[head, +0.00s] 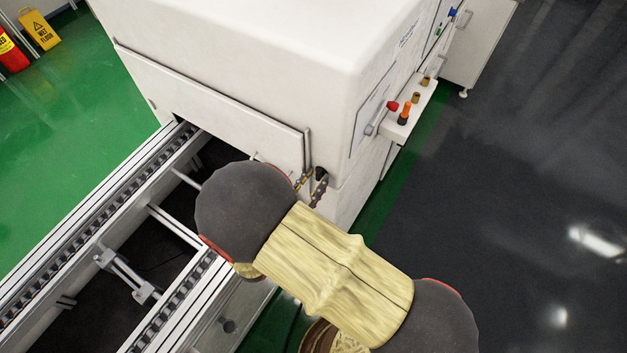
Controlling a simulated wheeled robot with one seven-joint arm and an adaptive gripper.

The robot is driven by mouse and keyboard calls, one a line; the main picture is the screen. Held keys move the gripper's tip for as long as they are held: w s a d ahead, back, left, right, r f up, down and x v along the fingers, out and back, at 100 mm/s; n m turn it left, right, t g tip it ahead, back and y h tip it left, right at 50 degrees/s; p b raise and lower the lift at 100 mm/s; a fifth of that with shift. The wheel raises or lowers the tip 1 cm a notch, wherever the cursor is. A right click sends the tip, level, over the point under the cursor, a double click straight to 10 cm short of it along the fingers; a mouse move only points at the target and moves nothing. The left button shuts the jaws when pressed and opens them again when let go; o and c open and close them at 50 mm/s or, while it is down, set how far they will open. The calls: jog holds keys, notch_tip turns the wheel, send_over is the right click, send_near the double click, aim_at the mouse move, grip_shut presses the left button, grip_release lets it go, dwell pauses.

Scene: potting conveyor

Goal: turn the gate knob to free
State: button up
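The white machine (240,50) stands over the conveyor (95,245), with a wide front panel (210,92) facing it. My arm reaches up from the bottom right and covers the area below the panel's right end. Small yellow and dark parts, seemingly my gripper (312,186), show just past the arm at the machine's lower front corner. They are too small and covered to tell open from shut, or whether they touch anything. I cannot make out the gate knob with certainty; a small black piece (321,173) sits at that corner.
A side shelf (410,118) carries small red, orange and brown items. A white cabinet (478,45) stands at the back right. A yellow wet-floor sign (40,29) and a red container (10,52) are far left. Dark floor at right is clear.

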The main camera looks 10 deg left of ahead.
jog(key=shift+c, duration=1.2)
grip_shut()
